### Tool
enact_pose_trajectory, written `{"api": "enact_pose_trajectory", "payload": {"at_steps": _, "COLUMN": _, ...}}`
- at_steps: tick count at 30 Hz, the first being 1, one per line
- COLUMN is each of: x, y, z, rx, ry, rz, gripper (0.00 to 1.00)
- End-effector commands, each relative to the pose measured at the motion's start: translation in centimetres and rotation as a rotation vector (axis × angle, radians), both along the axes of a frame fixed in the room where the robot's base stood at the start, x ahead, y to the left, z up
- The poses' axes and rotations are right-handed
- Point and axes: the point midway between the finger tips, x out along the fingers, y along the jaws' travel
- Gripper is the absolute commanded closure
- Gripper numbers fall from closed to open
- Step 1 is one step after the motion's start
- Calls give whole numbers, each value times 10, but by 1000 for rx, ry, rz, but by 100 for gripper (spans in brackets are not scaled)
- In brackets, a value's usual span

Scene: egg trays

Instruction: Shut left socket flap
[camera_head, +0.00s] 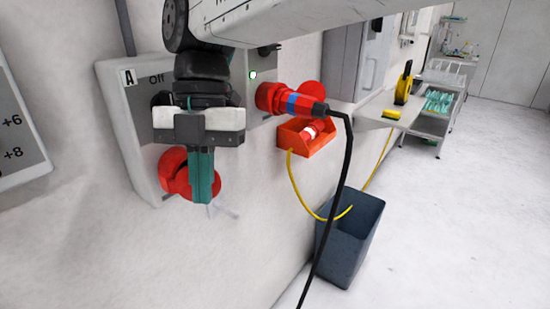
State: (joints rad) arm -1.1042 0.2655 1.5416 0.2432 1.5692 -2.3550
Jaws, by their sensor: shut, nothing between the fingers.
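The left socket (172,172) is red and sits low on the grey wall box (130,120), under the "A" and "Off" marks. A round red part (212,183), which may be its flap, shows on both sides of my gripper's fingers. My gripper (202,200) is shut and empty, with its teal fingers pointing down in front of the left socket. The fingers hide the socket's middle, so I cannot tell whether they touch the flap or how far it stands open.
A red and blue plug (290,101) with a black cable (346,160) sits in the right socket. An orange wall holder (307,140) and yellow cable (305,204) are right of it. A dark bin (350,240) stands below. Floor at right is clear.

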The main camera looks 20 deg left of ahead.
Motion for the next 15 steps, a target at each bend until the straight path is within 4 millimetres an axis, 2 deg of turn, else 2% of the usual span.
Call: {"api": "enact_pose_trajectory", "payload": {"at_steps": 15, "x": 23, "y": 1, "z": 0, "rx": -1, "ry": 0, "rz": -5, "gripper": 100}}
